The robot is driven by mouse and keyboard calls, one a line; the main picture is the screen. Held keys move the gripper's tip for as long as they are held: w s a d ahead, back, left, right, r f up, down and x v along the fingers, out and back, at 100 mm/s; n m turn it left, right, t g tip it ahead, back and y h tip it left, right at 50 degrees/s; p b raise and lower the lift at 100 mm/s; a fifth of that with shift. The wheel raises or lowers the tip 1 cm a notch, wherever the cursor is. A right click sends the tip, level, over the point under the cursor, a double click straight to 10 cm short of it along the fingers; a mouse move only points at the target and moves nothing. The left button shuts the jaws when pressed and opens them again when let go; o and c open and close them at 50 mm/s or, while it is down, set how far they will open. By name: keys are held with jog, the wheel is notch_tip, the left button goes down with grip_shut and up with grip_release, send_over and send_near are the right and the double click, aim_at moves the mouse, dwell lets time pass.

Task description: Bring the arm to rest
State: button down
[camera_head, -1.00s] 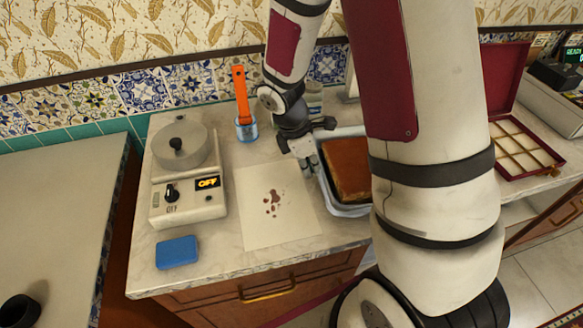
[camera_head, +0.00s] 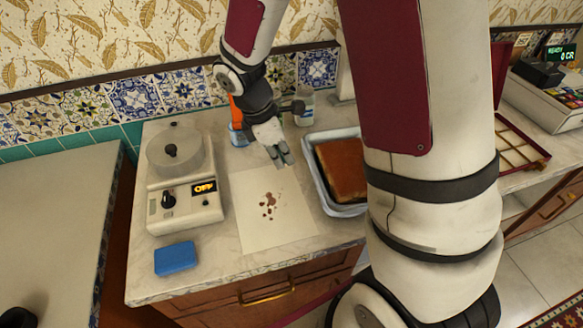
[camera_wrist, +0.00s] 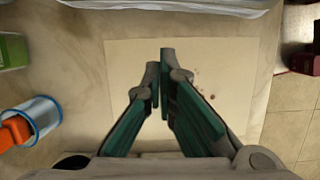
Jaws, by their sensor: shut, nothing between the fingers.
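My gripper (camera_head: 281,157) hangs over the back part of a pale sheet (camera_head: 243,207) with brown spots on the counter. Its fingers point down and are closed together with nothing between them. In the wrist view my gripper (camera_wrist: 160,75) is in front of the same sheet (camera_wrist: 225,60), and the fingertips look shut. My arm reaches in from the top of the head view and is clear of the tray to its right.
A hot plate (camera_head: 186,200) showing OFF stands left of the sheet, with a blue sponge (camera_head: 176,258) in front. A blue tray (camera_head: 318,178) holds a brown slab (camera_head: 345,170). An orange-handled tool (camera_head: 236,115) stands behind my gripper. A jar (camera_head: 305,108) stands near the wall.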

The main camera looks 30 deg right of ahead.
jog(key=s+a+r+m+t+y, duration=0.1)
jog(key=s+r+m, duration=0.3)
jog(key=r, duration=0.4)
jog(key=s+r+m+t, duration=0.2)
jog(key=s+r+m, duration=0.25)
jog(key=r, duration=0.35)
jog(key=s+a+r+m+t+y, duration=0.1)
jog(key=s+r+m, duration=0.1)
jog(key=s, duration=0.3)
jog(key=s+a+r+m+t+y, duration=0.1)
jog(key=s+r+m, duration=0.1)
jog(key=s+m, duration=0.2)
jog(key=shift+s+a+r+m, duration=0.2)
jog(key=shift+s+r+m, duration=0.15)
jog(key=shift+s, duration=0.35)
